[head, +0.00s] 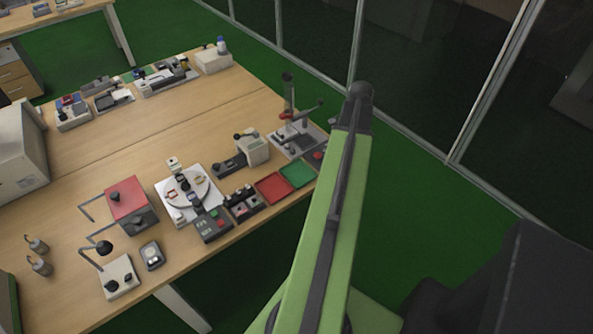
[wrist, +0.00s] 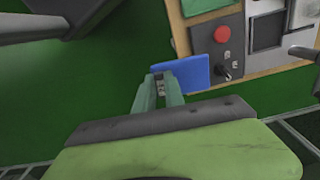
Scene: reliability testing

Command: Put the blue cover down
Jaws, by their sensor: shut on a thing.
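The blue cover (wrist: 187,72) shows in the wrist view as a flat blue plate. My gripper (wrist: 161,83) is shut on its left end. The cover is at the table's edge, beside a grey control panel (wrist: 205,45) with a red button and a black knob. It overlaps the panel's edge in the picture; I cannot tell whether it touches it. Part of the cover is hidden by my gripper. In the head view, I see neither the cover nor my gripper; my green arm blocks part of the area.
The wooden table (head: 190,118) holds a red tray (head: 274,187), a green tray (head: 298,174), a red-topped box (head: 128,200) and a white turntable unit (head: 187,191). A stand with a vertical post (head: 288,95) is near the right edge. Beyond that edge is green floor (head: 440,200).

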